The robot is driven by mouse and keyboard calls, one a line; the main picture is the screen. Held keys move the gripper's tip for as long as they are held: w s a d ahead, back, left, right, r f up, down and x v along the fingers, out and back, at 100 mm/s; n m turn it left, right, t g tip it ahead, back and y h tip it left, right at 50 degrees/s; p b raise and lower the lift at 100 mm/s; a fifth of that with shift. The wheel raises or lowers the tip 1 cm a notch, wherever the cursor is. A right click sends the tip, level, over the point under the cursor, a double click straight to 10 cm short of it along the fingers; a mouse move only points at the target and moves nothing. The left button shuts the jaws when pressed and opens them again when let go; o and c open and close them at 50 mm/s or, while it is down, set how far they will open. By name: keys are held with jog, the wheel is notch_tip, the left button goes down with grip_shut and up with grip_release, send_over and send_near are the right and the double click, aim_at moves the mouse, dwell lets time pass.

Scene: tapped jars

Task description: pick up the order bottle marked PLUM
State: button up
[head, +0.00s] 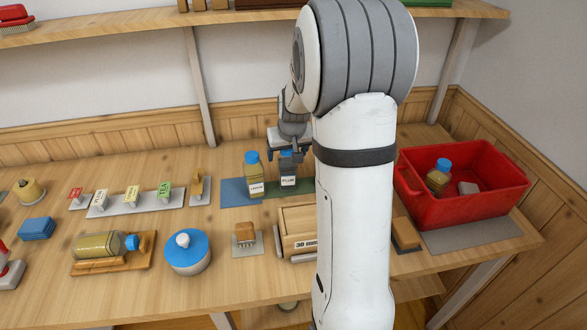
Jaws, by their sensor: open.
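The bottle marked PLUM (288,181) stands upright on a blue and green mat (233,193) near the back of the wooden bench. It is dark, with a white label. My gripper (287,155) is open and over the top of this bottle, with its fingers around or beside the cap; I cannot tell whether they touch it. A second bottle (254,178), yellowish with a blue cap and a white label, stands upright just to the left on the same mat. My arm hides what lies right of the PLUM bottle.
A red crate (420,208) at right holds a blue-capped bottle (438,177) and a grey block. A wooden box (298,222) stands in front of the mat. A blue-lidded jar (188,254) and a lying bottle (98,245) are at front left. Small labelled tags (132,194) stand left.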

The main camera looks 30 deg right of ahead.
jog(key=shift+r, duration=0.1)
jog(key=c, duration=1.7)
